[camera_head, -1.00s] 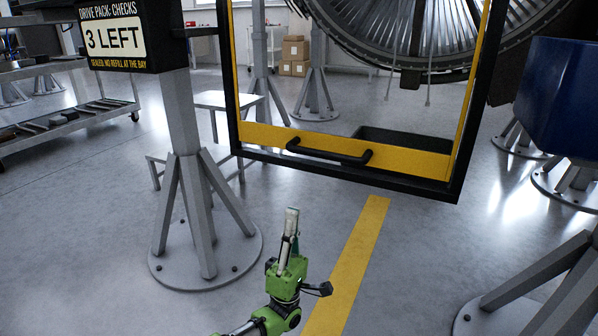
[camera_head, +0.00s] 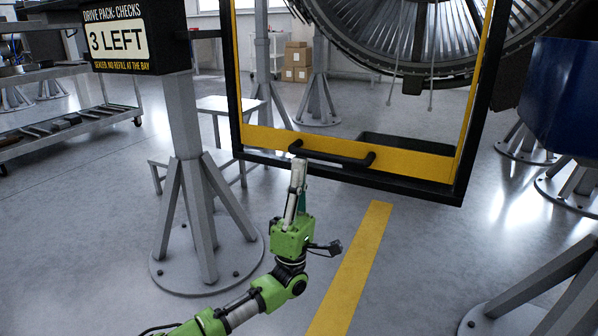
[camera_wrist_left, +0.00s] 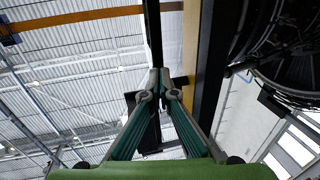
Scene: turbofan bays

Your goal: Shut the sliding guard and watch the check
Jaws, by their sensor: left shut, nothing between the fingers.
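The sliding guard (camera_head: 408,164) is a black frame with yellow edging, a yellow bottom bar and a clear opening. A black handle (camera_head: 332,154) is fixed on its bottom bar. My left gripper (camera_head: 298,163) points up with its fingers together and empty. Its tips overlap the handle's left end in the head view; I cannot tell whether they touch. In the left wrist view the shut fingers (camera_wrist_left: 158,75) meet just beside a dark upright bar. A sign (camera_head: 119,39) at the upper left reads "DRIVE PACK: CHECKS 3 LEFT". My right gripper is not in view.
A grey post on a round footed base (camera_head: 190,195) carries the sign. A turbofan (camera_head: 425,35) stands behind the guard. A blue container (camera_head: 562,97) is at the right. A trolley (camera_head: 70,125) stands at the left. The floor around the yellow line (camera_head: 352,270) is clear.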

